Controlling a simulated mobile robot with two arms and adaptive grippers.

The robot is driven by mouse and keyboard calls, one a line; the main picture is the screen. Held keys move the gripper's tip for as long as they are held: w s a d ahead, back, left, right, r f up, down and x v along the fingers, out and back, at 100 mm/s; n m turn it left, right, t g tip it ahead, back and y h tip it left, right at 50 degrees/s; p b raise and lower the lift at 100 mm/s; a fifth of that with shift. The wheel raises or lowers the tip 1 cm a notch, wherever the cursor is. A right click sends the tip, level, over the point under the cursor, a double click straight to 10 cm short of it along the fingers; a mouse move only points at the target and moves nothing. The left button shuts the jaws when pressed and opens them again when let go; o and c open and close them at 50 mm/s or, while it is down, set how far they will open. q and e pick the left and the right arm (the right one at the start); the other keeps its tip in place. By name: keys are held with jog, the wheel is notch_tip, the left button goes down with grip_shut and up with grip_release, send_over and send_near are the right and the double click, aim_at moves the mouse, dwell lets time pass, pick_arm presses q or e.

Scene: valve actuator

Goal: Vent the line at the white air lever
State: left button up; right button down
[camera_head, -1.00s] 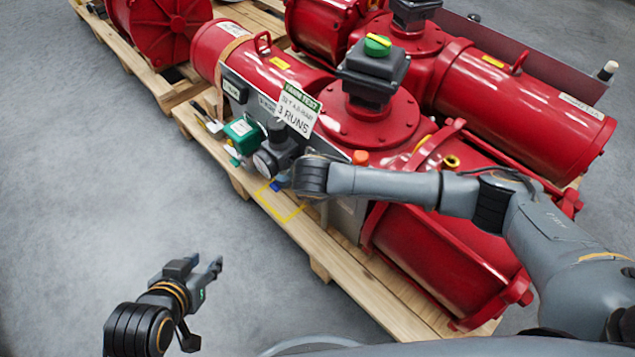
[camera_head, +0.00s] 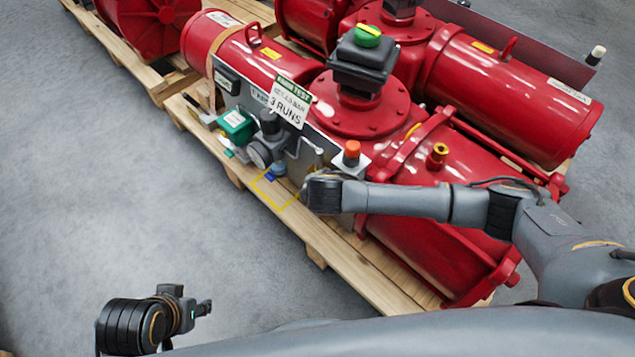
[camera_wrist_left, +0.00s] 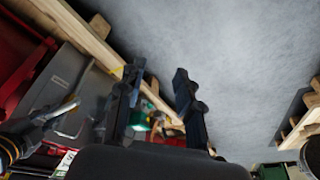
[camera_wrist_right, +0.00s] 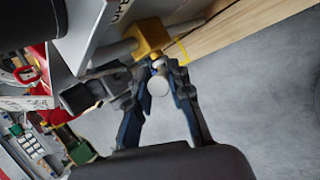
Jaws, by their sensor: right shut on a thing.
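The white air lever (camera_wrist_right: 158,87) shows in the right wrist view as a pale round end between my right fingertips, beside a brass valve body (camera_wrist_right: 151,38). My right gripper (camera_wrist_right: 165,72) is shut on this lever. In the head view my right wrist hides the gripper and lever, low at the front of the grey panel (camera_head: 312,150). My left gripper (camera_head: 207,308) is at the lower left of the head view, over bare floor and away from the panel. In the left wrist view its fingers (camera_wrist_left: 157,82) are apart with nothing between them.
Red actuators (camera_head: 425,245) lie on a wooden pallet (camera_head: 335,255). The panel carries a green box (camera_head: 237,125), a round gauge (camera_head: 259,152), an orange button (camera_head: 352,148) and a test sign (camera_head: 291,100). A yellow outline (camera_head: 283,203) marks the pallet. The floor at left is clear.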

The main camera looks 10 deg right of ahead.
pick_arm(q)
jog(key=shift+w+d+f, duration=0.1)
jog(key=c, duration=0.5)
jog(key=w+d+f+m+h, duration=0.1)
jog(key=w+d+f, duration=0.1)
jog(key=w+d+f+g+h, duration=0.1)
jog(key=w+d+f+h, duration=0.1)
jog(key=w+d+f, duration=0.1)
jog(key=shift+w+f+m, duration=0.2)
jog(key=shift+m, duration=0.2)
grip_shut()
jog(key=w+d+f+m+g+h, duration=0.1)
jog(key=w+d+f+h, duration=0.1)
jog(key=w+d+h, duration=0.35)
jog(key=w+d+r+t+h, duration=0.1)
jog(key=w+r+h, duration=0.25)
jog(key=w, duration=0.45)
jog(key=w+d+r+h, duration=0.1)
jog(key=w+r+h, duration=0.1)
jog(key=w+r, duration=0.45)
jog(key=a+f+x, duration=0.1)
jog(key=f+x, duration=0.2)
jog(key=x, duration=1)
jog(key=shift+s+n, duration=0.15)
jog(key=shift+n, duration=0.15)
